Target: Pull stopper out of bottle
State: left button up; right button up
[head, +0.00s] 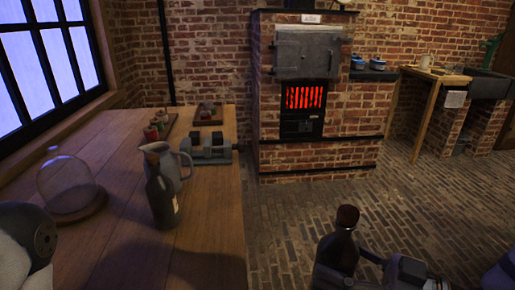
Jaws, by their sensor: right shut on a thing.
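A dark bottle (338,252) with a brown stopper (348,214) in its mouth is at the bottom right of the head view, upright or nearly so. My right gripper (350,269) is shut on this bottle and holds it out over the brick floor, to the right of the table. The lower part of the bottle is hidden by the gripper and the frame edge. A second dark bottle (162,199) with a pale label stands on the wooden table. My left gripper is out of view; only part of my left arm shows at the bottom left.
The wooden table (215,245) carries a grey jug (178,163) behind the second bottle, a glass dome (67,182) on a wooden base, a grey vise-like device (208,149) and a tray of small jars (160,128). The table's near right part is clear. A brick stove (318,153) glows behind.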

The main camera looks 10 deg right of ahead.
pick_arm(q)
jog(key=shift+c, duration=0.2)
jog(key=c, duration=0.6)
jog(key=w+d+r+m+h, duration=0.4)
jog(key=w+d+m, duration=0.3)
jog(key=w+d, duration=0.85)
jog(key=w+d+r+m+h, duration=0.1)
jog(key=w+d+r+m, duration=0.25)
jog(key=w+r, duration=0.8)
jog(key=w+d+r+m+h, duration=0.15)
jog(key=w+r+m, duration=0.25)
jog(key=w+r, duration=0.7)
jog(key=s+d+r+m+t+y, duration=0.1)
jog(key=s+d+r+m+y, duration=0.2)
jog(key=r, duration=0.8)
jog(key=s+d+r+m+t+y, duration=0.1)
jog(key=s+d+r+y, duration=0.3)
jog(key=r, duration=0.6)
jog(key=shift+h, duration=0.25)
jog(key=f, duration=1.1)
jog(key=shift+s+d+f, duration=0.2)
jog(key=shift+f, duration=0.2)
pick_arm(e)
jog(key=w+a+f+n+g+y, duration=0.1)
jog(key=w+a+n+g+y, duration=0.1)
jog(key=a+n+g, duration=0.5)
jog(key=a+g+y, duration=0.1)
jog(key=a+g, duration=0.3)
jog(key=a, duration=0.1)
jog(key=shift+a+f+n, duration=0.4)
